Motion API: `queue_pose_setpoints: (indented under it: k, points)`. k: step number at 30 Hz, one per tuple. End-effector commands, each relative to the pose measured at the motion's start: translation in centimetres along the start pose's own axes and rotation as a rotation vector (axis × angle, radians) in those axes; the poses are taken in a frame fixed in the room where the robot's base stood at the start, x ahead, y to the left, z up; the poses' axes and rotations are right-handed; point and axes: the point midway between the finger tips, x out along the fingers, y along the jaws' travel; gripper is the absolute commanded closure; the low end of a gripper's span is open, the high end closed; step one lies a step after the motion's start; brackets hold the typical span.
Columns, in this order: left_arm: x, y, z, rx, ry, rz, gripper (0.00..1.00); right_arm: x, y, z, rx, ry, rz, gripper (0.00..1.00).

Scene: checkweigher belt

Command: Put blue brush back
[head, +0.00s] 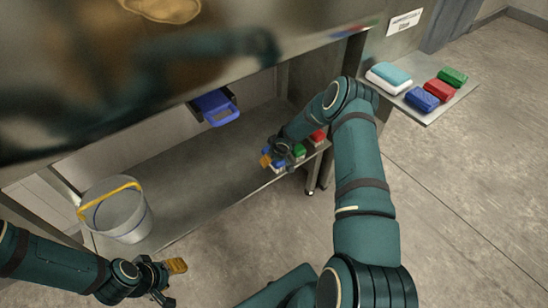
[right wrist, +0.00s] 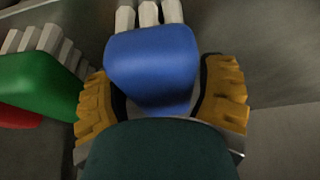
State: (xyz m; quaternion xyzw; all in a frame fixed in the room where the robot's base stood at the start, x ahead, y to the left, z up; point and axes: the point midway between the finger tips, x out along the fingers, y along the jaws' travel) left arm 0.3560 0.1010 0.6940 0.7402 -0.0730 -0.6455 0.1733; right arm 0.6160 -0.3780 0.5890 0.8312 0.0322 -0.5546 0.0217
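The blue brush (right wrist: 152,62) lies between the orange fingers of my right gripper (right wrist: 160,100) in the right wrist view, its pale bristles pointing away. The fingers stand on either side of it with slight gaps; firm contact does not show. In the head view my right gripper (head: 270,158) is at the lower shelf's front right end, partly hiding the blue brush (head: 279,167). A green brush (head: 299,150) and a red brush (head: 318,138) stand beside it. My left gripper (head: 167,282) is low at the left, empty and apparently open, away from the shelf.
A bucket (head: 122,218) stands at left. A blue holder (head: 214,107) hangs above the lower shelf (head: 205,185), whose middle is clear.

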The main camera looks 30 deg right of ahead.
Motion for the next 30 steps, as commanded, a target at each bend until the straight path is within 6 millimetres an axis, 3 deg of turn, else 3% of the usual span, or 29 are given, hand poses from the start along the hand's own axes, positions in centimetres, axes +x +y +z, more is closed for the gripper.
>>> queue_pose_setpoints:
  k: [13, 30]
  points:
    - [-0.1, 0.1, 0.0, 0.000, 0.000, 0.000, 0.53, -0.8, 0.0, -0.1, -0.001, -0.001, 0.000, 0.20]
    - [-2.0, 0.7, 0.2, -0.002, -0.010, 0.001, 0.53, -11.1, 0.0, -0.2, 0.001, 0.000, 0.001, 0.20]
